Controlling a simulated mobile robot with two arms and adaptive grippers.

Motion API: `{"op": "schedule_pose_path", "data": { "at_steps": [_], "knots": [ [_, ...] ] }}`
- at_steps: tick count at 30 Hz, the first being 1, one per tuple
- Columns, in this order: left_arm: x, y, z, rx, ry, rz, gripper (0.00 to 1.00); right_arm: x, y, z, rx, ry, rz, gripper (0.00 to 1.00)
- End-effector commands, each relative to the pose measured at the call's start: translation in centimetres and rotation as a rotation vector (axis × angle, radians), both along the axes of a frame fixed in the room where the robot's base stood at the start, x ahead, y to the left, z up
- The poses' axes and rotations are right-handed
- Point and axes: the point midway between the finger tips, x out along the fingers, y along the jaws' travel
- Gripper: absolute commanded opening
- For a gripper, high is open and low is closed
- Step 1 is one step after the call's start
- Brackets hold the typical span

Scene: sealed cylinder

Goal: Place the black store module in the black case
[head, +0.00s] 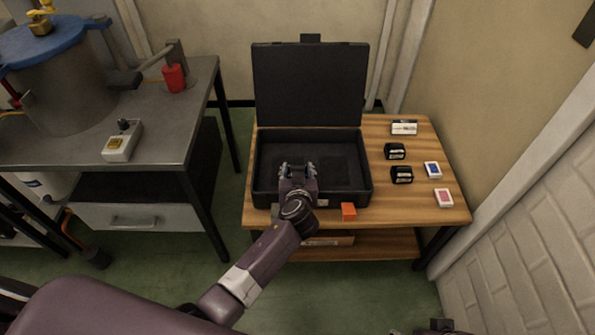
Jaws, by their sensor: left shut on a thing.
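The black case (370,185) stands open on the wooden table, its lid (310,85) raised at the back. My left gripper (298,168) reaches over the case's front wall into the open base, left of its middle. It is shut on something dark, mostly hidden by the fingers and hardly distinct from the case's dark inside. I cannot tell whether that thing touches the case floor. Two small black modules (395,151) (402,174) with pale markings sit on the table right of the case. A dark part at the bottom edge looks like my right gripper (440,326), mostly cut off.
White boxes with dark (404,128), blue (433,170) and pink (444,197) markings lie on the wooden table (425,212). An orange block (348,211) sits before the case. A grey workbench (165,130) stands left, holding a blue-lidded drum (60,85). A wall closes the right.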

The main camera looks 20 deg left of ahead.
Motion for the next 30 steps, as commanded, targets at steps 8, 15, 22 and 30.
{"op": "schedule_pose_path", "data": {
  "at_steps": [8,15,22,30],
  "knots": [
    [0.0,0.0,-0.1,0.001,0.000,0.000,0.48,-0.1,0.0,0.2,-0.001,0.000,0.000,0.61],
    [0.0,0.0,-0.1,0.001,-0.001,0.000,0.62,0.0,0.0,0.2,-0.001,-0.001,0.000,0.61],
    [-0.2,-0.1,0.1,0.000,-0.001,-0.001,0.62,0.0,0.0,0.3,0.000,-0.003,0.000,0.61],
    [-3.7,-1.1,1.8,-0.003,0.001,-0.001,0.62,0.4,0.2,-3.2,-0.001,0.022,0.002,0.61]
  ]
}}
